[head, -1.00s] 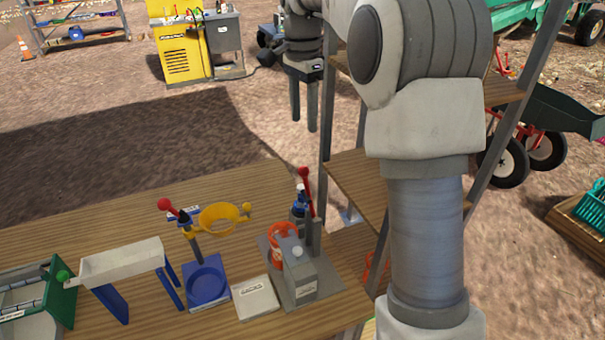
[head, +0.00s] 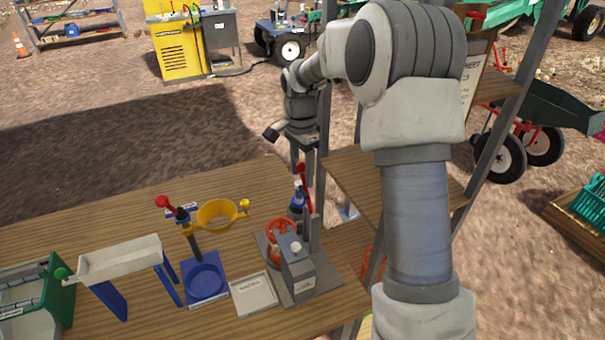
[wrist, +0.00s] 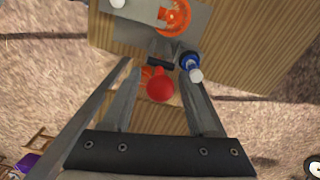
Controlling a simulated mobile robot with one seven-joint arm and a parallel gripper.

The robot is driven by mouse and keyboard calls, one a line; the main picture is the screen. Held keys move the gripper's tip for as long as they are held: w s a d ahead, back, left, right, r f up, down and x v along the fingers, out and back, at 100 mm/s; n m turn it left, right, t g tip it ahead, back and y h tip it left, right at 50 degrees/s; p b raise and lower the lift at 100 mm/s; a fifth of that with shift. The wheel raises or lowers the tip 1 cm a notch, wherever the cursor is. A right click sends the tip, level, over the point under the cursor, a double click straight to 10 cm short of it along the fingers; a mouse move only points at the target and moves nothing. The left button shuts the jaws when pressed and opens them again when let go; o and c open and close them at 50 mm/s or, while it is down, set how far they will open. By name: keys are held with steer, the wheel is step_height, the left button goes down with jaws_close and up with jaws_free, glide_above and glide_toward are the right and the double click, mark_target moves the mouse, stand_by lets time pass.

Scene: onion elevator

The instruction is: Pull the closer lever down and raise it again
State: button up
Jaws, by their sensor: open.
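The closer is a grey machine on a grey base plate (head: 322,288), with a grey block (head: 300,277), an upright post and a red lever (head: 305,187) pointing up. In the wrist view its lever's round red end (wrist: 160,88) shows between the fingers. My gripper (head: 303,172) is open, pointing down around the height of the lever's top, and empty. It also shows in the wrist view (wrist: 160,75). Whether a finger touches the lever cannot be told.
A blue bottle (wrist: 191,65) stands close beside the lever, near the right finger. An orange ring-like part (wrist: 174,15) is by the closer. On the table (head: 130,208) are a blue stand (head: 204,281) with another red-knobbed lever, a yellow ring (head: 217,214) and a white tray (head: 120,258).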

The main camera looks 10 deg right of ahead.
steer(key=shift+f, duration=0.6)
jaws_close()
stand_by(1.1)
